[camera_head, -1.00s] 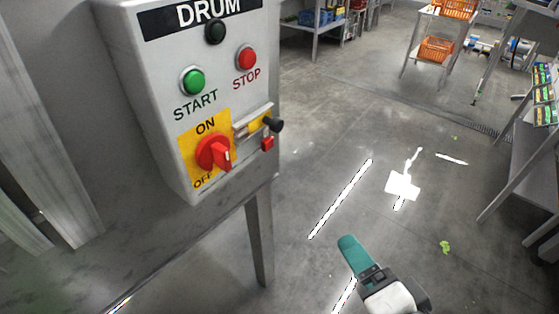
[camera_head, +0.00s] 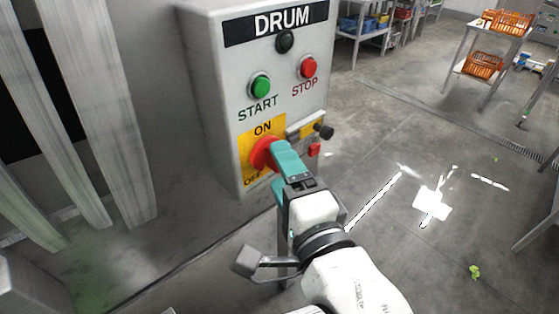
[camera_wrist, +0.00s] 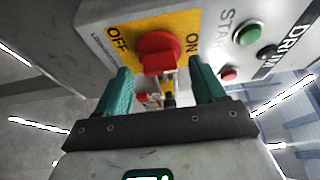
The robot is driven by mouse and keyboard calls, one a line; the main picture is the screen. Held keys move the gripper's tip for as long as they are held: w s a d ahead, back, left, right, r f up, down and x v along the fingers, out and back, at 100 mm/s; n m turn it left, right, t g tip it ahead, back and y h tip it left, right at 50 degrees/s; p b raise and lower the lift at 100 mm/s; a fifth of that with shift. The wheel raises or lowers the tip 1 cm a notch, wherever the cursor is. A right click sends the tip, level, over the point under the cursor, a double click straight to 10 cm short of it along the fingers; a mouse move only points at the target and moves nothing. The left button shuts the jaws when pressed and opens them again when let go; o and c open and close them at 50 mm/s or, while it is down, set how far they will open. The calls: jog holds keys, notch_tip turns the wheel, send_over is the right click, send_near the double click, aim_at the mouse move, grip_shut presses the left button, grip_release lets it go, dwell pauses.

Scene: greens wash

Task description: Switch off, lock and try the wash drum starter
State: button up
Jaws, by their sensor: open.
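The grey drum starter box (camera_head: 222,90) has a red rotary switch (camera_head: 262,152) on a yellow ON/OFF plate (camera_head: 246,137). My gripper (camera_head: 279,168) is open at the switch; its teal fingers hide much of the handle in the head view. In the wrist view, the red switch (camera_wrist: 160,54) is between and just beyond the fingertips (camera_wrist: 161,78); contact cannot be told. Right of the switch are a metal slide (camera_head: 301,128) with a black knob (camera_head: 325,132) and a small red block (camera_head: 314,150). The switch's setting is unclear.
The green START button (camera_head: 261,86), red STOP button (camera_head: 308,67) and dark lamp (camera_head: 285,41) sit above the switch. Pale strips (camera_head: 118,120) hang at left. Open floor lies at right, before a trolley with orange crates (camera_head: 484,65).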

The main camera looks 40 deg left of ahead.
jog(key=shift+x, duration=0.95)
jog(key=c, duration=1.1)
